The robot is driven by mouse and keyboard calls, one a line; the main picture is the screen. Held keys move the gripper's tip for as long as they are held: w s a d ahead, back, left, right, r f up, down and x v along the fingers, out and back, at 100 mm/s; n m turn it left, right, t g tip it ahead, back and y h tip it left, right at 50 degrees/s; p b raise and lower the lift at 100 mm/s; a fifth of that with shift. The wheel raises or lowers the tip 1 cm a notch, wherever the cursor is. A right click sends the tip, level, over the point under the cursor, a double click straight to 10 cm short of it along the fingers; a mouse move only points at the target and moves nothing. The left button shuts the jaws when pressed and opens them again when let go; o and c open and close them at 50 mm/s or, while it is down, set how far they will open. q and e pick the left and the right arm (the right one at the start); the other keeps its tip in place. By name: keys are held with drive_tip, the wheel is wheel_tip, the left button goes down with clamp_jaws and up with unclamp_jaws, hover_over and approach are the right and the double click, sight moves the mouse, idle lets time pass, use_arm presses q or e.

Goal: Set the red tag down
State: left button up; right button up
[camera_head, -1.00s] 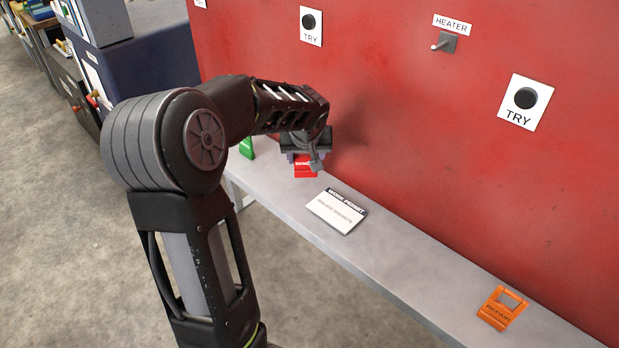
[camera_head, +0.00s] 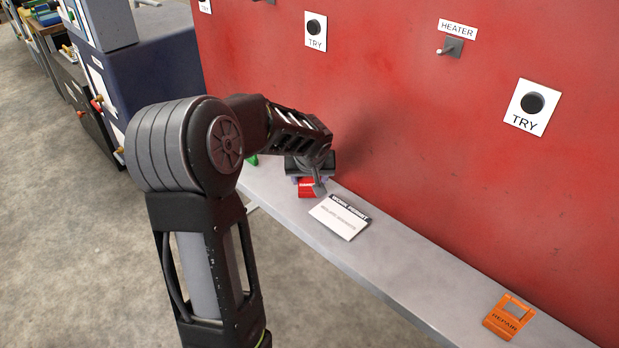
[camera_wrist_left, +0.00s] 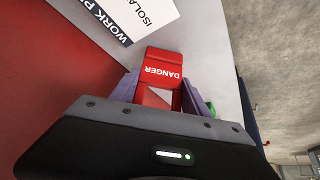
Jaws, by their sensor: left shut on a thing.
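The red tag (camera_head: 307,188) is at the grey shelf (camera_head: 395,262), left of the white work permit card (camera_head: 339,215) in the head view. In the left wrist view the red tag (camera_wrist_left: 163,68) reads DANGER and sits between the two purple fingers. My left gripper (camera_head: 308,179) is shut on it, low over the shelf; I cannot tell whether the tag touches the shelf. The fingers also show in the left wrist view (camera_wrist_left: 160,90). My right gripper is not in view.
An orange REPAIR tag (camera_head: 509,316) lies at the shelf's right end. A green thing (camera_head: 253,160) is partly hidden behind my arm. The red panel (camera_head: 420,130) with a HEATER switch (camera_head: 452,46) rises behind the shelf. The shelf between card and orange tag is clear.

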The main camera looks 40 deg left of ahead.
use_arm(q)
drive_tip(key=shift+f, duration=0.2)
drive_tip(key=o, duration=1.4)
drive_tip(key=shift+c, duration=0.2)
drive_tip(key=shift+r, duration=0.1)
drive_tip(key=shift+r, duration=0.35)
drive_tip(key=p+v, duration=0.1)
drive_tip(key=v, duration=1)
drive_tip(key=shift+r+p, duration=0.2)
drive_tip(key=shift+p, duration=0.15)
drive_tip(key=shift+s+d, duration=0.1)
drive_tip(key=shift+s, duration=0.05)
